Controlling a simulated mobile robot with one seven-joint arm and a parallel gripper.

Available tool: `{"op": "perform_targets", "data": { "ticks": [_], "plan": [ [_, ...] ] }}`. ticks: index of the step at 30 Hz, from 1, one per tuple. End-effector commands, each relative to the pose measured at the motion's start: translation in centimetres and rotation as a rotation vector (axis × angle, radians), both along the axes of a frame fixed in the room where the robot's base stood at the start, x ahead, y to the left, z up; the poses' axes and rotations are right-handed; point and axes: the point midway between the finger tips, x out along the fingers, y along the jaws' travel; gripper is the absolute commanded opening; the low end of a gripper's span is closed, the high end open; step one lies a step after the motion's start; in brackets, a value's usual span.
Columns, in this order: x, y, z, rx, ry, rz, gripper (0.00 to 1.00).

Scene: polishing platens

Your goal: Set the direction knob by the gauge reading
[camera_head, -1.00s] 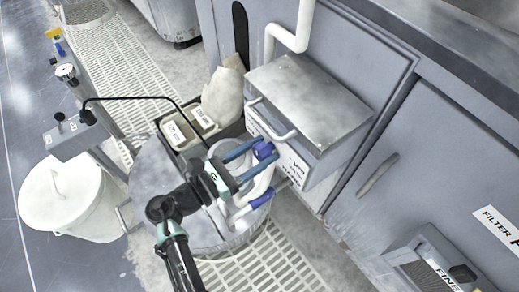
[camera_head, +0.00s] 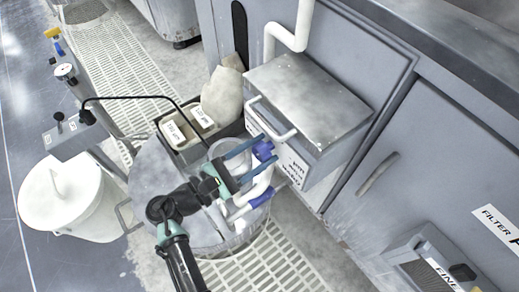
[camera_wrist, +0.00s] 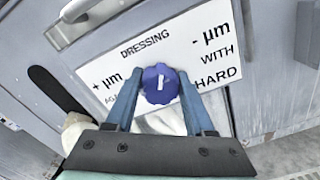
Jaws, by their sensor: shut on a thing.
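The blue direction knob (camera_wrist: 160,84) sits on the white dressing label (camera_wrist: 140,50), with "+ µm" on the left and "- µm / WITH / HARD" on the right in the wrist view. The knob's white mark looks close to upright there, midway between the two sides. My gripper (camera_wrist: 160,98) is shut on the knob, one blue finger on each side. In the head view the knob (camera_head: 263,149) is on the front of the grey box (camera_head: 310,105). The round gauge (camera_head: 66,71) stands at the upper left; its reading is too small to tell.
A white lidded bucket (camera_head: 70,195) stands at the left. A round metal drum (camera_head: 155,175) and labelled tubs (camera_head: 173,132) lie under and behind my arm. A bar handle (camera_head: 272,122) and white pipe (camera_head: 296,35) are close by the box.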

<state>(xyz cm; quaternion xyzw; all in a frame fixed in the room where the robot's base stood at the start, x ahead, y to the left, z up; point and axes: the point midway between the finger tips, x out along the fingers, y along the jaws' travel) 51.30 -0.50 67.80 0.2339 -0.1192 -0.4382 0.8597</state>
Motion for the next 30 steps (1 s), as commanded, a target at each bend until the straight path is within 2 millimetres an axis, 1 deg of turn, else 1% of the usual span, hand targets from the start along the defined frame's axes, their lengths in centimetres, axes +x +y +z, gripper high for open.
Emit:
{"op": "perform_targets", "data": {
  "ticks": [6,12,19,30],
  "plan": [
    [-0.08,-0.01,-0.13,0.085,-0.116,-0.001,0.00],
    [-0.09,0.00,-0.15,0.133,-0.183,0.000,0.00],
    [-0.10,0.02,-0.12,0.157,-0.215,0.001,0.00],
    [-0.10,0.04,-0.12,0.161,-0.219,0.002,0.00]
  ]
}}
